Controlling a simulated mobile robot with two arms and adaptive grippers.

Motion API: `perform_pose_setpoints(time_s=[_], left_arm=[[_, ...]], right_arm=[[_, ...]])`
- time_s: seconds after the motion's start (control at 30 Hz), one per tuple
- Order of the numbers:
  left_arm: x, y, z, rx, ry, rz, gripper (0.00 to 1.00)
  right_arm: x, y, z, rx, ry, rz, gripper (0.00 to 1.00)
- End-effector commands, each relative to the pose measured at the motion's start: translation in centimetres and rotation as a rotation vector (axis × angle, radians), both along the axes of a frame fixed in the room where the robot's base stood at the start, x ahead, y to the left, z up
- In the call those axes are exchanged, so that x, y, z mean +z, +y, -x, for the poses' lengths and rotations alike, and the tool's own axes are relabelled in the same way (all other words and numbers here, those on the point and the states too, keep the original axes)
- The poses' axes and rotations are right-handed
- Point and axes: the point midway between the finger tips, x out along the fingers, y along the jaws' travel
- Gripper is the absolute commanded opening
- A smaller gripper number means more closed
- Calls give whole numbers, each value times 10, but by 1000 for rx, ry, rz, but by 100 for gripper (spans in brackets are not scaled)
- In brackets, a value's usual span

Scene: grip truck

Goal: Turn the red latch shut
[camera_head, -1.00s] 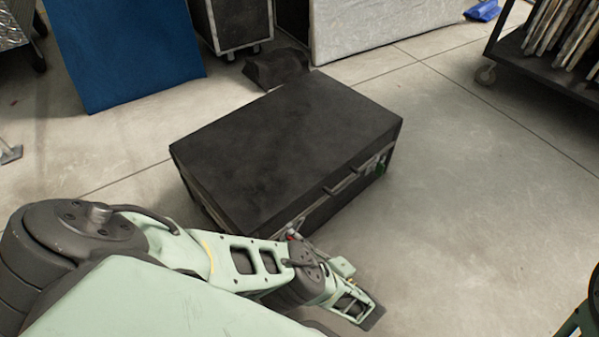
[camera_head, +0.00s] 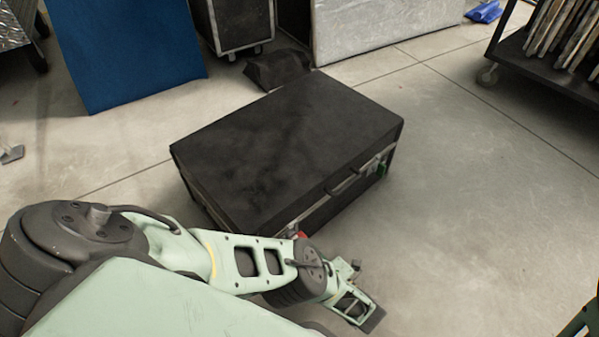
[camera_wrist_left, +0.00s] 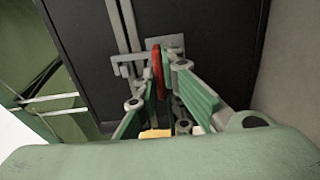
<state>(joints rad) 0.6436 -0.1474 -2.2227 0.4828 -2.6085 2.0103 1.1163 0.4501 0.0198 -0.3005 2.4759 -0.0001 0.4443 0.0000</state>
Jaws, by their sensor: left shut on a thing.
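The black case (camera_head: 290,145) stands on the floor with its lid down. The red latch (camera_wrist_left: 158,72) is on the case's front, on a grey metal plate, and shows upright and edge-on in the left wrist view. A small red bit of it (camera_head: 300,235) shows in the head view, mostly hidden by my arm. My left gripper (camera_wrist_left: 161,90) is shut on the red latch, with a finger on each side of it. In the head view the fingers are hidden behind my wrist.
A green latch (camera_head: 379,170) is at the right end of the case's front. A dark bag (camera_head: 278,69) lies behind the case. A wheeled cart (camera_head: 545,55) stands at the upper right. The floor right of the case is clear.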

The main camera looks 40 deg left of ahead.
Motion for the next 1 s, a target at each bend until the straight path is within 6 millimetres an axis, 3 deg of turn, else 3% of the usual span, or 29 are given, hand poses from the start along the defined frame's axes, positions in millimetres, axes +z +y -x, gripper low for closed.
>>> perform_pose_setpoints(time_s=[0.63, 0.67, 0.83, 1.0], left_arm=[[0, 2, 0, 2, -53, 10, 0], [0, 2, 0, 2, -53, 10, 10], [0, 1, 0, 1, -52, 10, 25], [0, 1, 0, 1, -50, 10, 27]], right_arm=[[-1, 1, 0, -4, 1, 9, 40], [-1, 1, 0, -4, 1, 9, 40], [-1, 1, 0, -4, 1, 9, 40], [-1, 1, 0, -4, 1, 9, 40]])
